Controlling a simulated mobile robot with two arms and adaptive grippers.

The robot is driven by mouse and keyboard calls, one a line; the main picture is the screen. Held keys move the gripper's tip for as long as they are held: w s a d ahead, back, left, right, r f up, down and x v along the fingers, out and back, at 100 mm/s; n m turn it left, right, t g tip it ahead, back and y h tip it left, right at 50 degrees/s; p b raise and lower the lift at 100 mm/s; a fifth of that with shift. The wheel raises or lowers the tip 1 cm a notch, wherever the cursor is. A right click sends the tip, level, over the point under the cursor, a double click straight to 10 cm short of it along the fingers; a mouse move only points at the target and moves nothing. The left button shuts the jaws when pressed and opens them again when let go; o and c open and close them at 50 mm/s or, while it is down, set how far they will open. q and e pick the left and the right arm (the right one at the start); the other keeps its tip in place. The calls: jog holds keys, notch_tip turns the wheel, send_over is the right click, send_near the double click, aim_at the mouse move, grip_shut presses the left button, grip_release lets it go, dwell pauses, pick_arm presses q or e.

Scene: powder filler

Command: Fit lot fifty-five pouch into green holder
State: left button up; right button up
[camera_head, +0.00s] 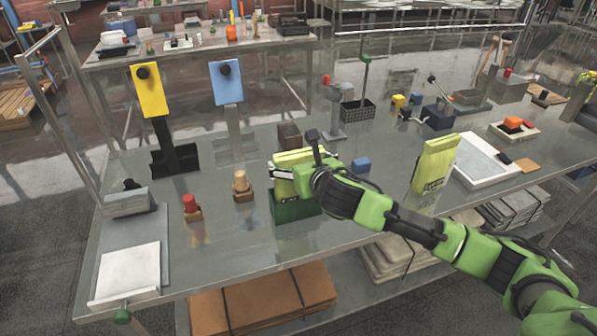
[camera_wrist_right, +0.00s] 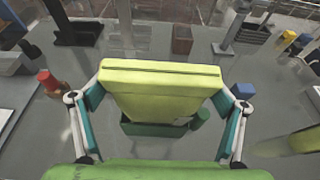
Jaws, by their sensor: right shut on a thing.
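A yellow-green pouch (camera_head: 287,160) is held upright by my right gripper (camera_head: 296,170), over the green holder (camera_head: 293,211). In the wrist view, the gripper (camera_wrist_right: 159,102) has one finger on each side of the pouch (camera_wrist_right: 160,78). The green holder (camera_wrist_right: 155,130) shows partly below it there. I cannot tell whether the pouch's lower edge is inside the holder or just above it. A second yellow-green pouch (camera_head: 434,165) stands upright to the right on the table. I cannot read a lot number on either pouch. My left gripper is not in view.
A brown-and-tan peg (camera_head: 241,187) and a red-topped one (camera_head: 191,207) stand left of the holder. A blue block (camera_head: 366,165) is behind it, right. Yellow (camera_head: 149,91) and blue (camera_head: 226,82) panels rise behind.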

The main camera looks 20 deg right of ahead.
notch_tip(320, 180, down, 3)
jog(key=shift+f, duration=0.1)
jog(key=o, duration=1.2)
jog(key=shift+w, duration=0.1)
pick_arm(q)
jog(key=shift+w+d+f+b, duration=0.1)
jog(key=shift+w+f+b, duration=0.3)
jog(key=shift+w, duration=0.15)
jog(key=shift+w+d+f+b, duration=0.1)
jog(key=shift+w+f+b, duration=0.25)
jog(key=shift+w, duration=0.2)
pick_arm(e)
jog(key=shift+o, duration=0.2)
jog(key=v, duration=1.2)
